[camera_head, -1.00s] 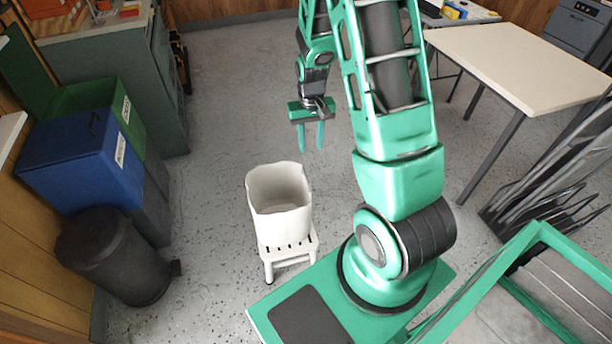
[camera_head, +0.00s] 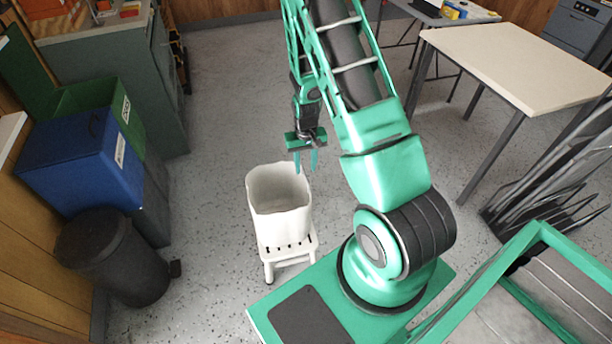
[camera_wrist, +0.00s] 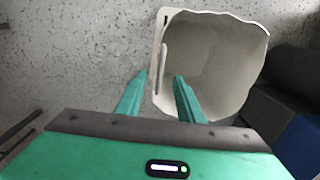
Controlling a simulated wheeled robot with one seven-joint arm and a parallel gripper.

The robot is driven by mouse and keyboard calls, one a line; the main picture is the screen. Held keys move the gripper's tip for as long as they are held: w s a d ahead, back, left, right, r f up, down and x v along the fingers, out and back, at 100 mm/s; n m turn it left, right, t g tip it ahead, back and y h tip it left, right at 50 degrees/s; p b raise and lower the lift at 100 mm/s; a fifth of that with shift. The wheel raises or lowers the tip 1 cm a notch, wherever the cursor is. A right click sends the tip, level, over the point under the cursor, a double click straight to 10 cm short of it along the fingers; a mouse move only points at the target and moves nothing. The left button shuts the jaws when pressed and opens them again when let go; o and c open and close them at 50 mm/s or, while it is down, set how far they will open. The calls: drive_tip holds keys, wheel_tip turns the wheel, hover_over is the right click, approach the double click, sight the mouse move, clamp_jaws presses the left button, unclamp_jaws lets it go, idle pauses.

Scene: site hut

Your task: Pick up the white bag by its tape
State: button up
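The white bag (camera_head: 280,212) stands upright and open-topped on a small white stool (camera_head: 290,254). In the wrist view its open mouth and hollow inside (camera_wrist: 212,62) show, with a wavy rim. A pale strip, perhaps the tape (camera_wrist: 163,62), stands along the left side of the rim. My gripper (camera_head: 306,166) is open and empty, pointing down just above the bag's far right edge in the head view. In the wrist view my gripper's fingers (camera_wrist: 160,82) are spread apart, with the bag's left wall appearing between them. I cannot tell whether they are level with the rim.
A blue bin (camera_head: 75,155), a green bin (camera_head: 95,100) and a dark round bin (camera_head: 115,255) stand at left. A pale table (camera_head: 520,60) is at upper right, above dark racks (camera_head: 550,190). The floor (camera_head: 225,80) behind the bag is clear.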

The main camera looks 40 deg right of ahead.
sight(305, 175)
drive_tip(key=shift+f, duration=2.85)
drive_tip(key=shift+c, duration=0.3)
clamp_jaws()
